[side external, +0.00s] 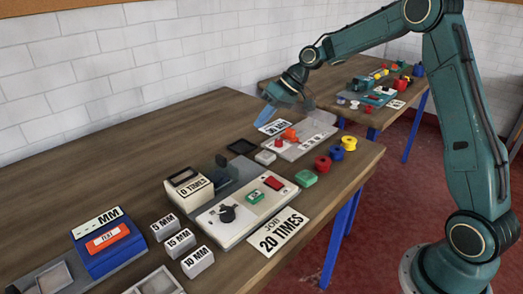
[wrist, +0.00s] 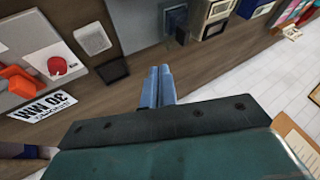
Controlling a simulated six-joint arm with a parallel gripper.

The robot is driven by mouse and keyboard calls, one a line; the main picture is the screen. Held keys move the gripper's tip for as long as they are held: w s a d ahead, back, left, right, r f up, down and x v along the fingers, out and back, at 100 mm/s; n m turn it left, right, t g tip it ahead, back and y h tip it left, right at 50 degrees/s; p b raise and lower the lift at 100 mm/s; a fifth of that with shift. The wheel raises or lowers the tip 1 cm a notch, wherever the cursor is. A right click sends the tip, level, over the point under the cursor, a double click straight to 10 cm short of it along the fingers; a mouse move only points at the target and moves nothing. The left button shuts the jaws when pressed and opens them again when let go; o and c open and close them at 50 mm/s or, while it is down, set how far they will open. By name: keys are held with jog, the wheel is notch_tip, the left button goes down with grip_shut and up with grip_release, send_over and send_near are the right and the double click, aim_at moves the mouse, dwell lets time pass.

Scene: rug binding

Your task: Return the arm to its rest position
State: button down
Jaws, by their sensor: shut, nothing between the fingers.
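My gripper (side external: 270,103) is at the end of my teal arm, in the air above the back edge of the wooden table in the side view. Its blue-grey fingers point down and to the left. In the wrist view my gripper (wrist: 160,76) shows its two fingers side by side, shut with nothing between them. The arm is bent, reaching from its base at the lower right over the table. My gripper appears apart from the objects below it.
A "30 MM" card (side external: 275,127) and a grey board (side external: 298,140) with red and orange parts lie below my gripper. A white brick wall (side external: 130,60) rises behind the table (side external: 110,150).

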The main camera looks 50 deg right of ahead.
jog(key=shift+r, duration=0.1)
jog(key=s+a+r+h, duration=0.25)
jog(key=s+r, duration=0.25)
jog(key=s, duration=0.3)
jog(key=s+a+r+h, duration=0.1)
jog(key=s+a+r, duration=0.2)
jog(key=s+r, duration=0.35)
jog(key=s+d+f+m+t+h, duration=0.1)
jog(key=s+f+h, duration=0.1)
jog(key=s, duration=1.8)
jog(key=shift+s+d+f, duration=0.15)
jog(key=shift+s+f, duration=0.15)
jog(key=shift+f, duration=0.3)
